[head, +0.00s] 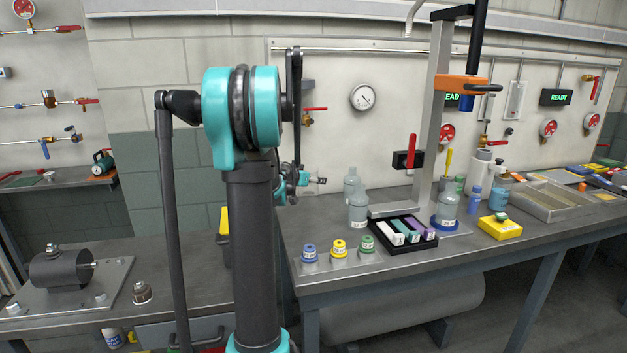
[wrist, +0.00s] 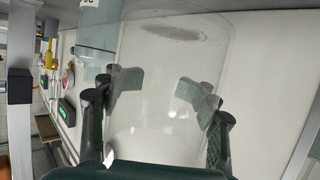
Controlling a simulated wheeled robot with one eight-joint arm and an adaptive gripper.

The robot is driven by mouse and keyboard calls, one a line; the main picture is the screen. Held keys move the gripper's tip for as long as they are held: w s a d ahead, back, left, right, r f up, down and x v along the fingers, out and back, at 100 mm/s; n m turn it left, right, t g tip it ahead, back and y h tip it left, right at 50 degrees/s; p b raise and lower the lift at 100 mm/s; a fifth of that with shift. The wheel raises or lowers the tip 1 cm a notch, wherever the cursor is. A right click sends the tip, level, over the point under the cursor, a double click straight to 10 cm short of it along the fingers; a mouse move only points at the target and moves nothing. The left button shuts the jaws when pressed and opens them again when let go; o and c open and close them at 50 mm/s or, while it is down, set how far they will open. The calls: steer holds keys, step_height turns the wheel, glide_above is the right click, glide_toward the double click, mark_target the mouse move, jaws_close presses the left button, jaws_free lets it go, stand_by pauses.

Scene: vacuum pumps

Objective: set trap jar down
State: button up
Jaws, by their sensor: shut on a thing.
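The trap jar (wrist: 165,65) is a large clear, pale vessel that fills the middle of the wrist view. My gripper (wrist: 160,98) has its dark fingers on the two sides of the jar and is shut on it. The finger pads show through or reflect in the clear wall. The jar's full outline and base are not clear. In the head view my teal and dark grey arm stands in front; a small teal part at its right, near the bench's left end, may be the wrist. I cannot make out the held jar there.
On the right bench (head: 310,277) stand grey-clear bottles (head: 358,212), small capped jars (head: 339,249), a black tray (head: 425,243), a bottle on a blue ring (head: 445,222) and a yellow box (head: 499,228). A tall post (head: 433,120) rises behind. A pump (head: 62,267) sits on the left bench.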

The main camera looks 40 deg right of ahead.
steer(key=shift+f, duration=2.45)
steer(key=shift+f, duration=0.15)
steer(key=shift+f, duration=0.6)
